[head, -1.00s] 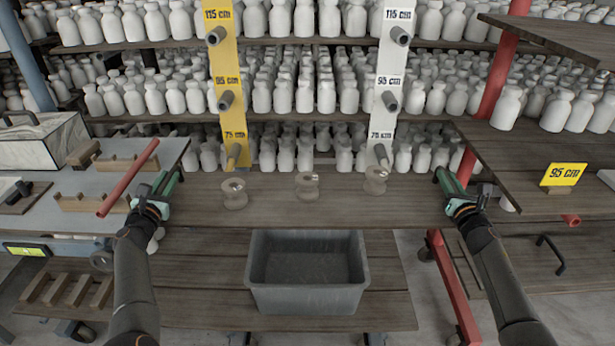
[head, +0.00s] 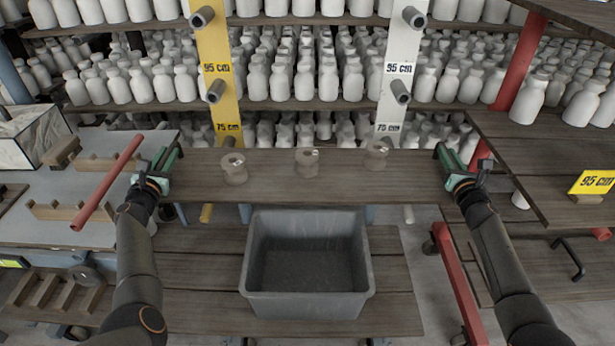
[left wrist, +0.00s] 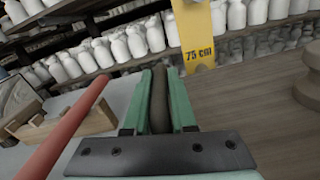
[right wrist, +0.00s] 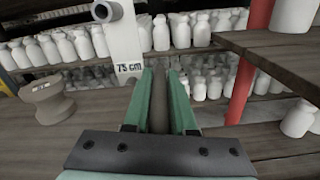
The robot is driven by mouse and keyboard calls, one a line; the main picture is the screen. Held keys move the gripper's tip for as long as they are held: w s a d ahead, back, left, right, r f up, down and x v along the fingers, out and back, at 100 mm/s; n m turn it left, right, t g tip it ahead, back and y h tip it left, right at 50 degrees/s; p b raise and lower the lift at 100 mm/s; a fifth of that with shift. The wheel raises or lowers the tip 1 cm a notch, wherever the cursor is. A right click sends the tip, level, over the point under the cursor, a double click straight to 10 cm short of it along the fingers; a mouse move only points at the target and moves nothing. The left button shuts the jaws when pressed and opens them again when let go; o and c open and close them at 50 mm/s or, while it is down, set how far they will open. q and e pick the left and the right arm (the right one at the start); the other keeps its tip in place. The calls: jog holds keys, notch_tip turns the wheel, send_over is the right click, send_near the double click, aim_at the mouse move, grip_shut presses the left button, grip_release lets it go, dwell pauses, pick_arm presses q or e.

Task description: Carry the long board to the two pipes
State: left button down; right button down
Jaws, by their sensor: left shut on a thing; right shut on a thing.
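The long board (head: 270,185) is a dark wooden plank held level across the middle of the head view, with three clay-coloured spools (head: 234,168) upright on it. My left gripper (head: 168,160) is shut on its left end, my right gripper (head: 447,158) on its right end. Behind it stand a yellow post (head: 208,45) and a white post (head: 400,50) with stub pipes at marked heights. The yellow post's 95 cm pipe (head: 215,92) and the white post's 95 cm pipe (head: 400,92) are above the board. The 75 cm pipes are mostly hidden behind it; contact cannot be told.
A grey tub (head: 305,298) stands on a lower bench (head: 390,290) below the board. A red pipe (head: 108,183) lies on wooden supports close left of my left gripper. A red post (head: 518,65) and dark shelf (head: 545,165) are at right. White bottles (head: 300,80) fill the racks behind.

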aim_at(173, 171)
pick_arm(q)
jog(key=shift+w+d+r, duration=0.15)
jog(key=shift+w+r, duration=0.05)
jog(key=shift+w, duration=0.05)
pick_arm(e)
jog(key=shift+w+a+r, duration=0.15)
jog(key=shift+w+r, duration=0.15)
jog(key=shift+r, duration=0.05)
jog(key=shift+s, duration=0.1)
pick_arm(q)
jog(key=shift+f, duration=0.1)
pick_arm(e)
jog(key=shift+f, duration=0.1)
